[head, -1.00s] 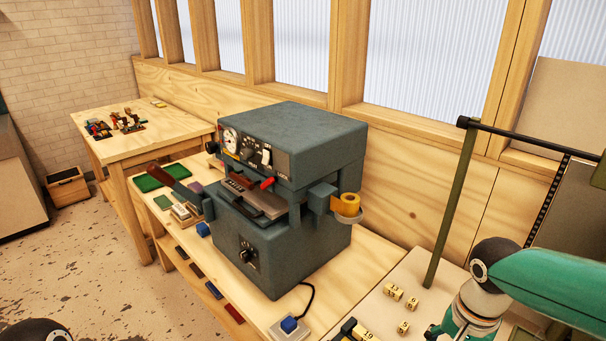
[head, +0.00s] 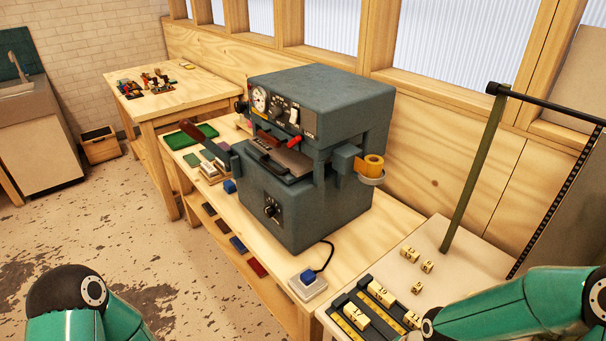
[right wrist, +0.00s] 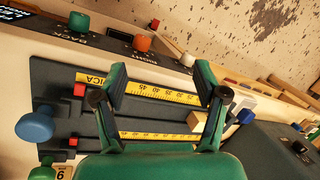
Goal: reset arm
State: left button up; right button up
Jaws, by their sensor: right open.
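My right gripper (right wrist: 162,82) is open and empty in the right wrist view. Its green fingers are spread above a dark board (right wrist: 70,122) with two yellow rulers (right wrist: 150,91). In the head view only my right arm's green links show at the lower right; the gripper is out of frame. My left arm shows as a green link at the lower left, and its gripper is not in view. A grey press (head: 320,90) stands on the wooden bench, with an orange-yellow foil roll (head: 373,163) on its right side.
Cream numbered blocks (head: 427,266) lie on the pale table at right, near a dark upright post (head: 472,175). A blue knob (right wrist: 35,126) and an orange knob (right wrist: 138,42) stand near my right gripper. Open floor (head: 160,255) lies at left.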

jog(key=s+a+f+n, duration=0.3)
jog(key=s+a+f, duration=0.2)
jog(key=s+f, duration=0.55)
notch_tip(320, 180, down, 11)
jog(key=w+b, duration=0.2)
jog(key=b, duration=0.8)
jog(key=shift+w+y, duration=0.2)
jog(key=shift+y, duration=0.1)
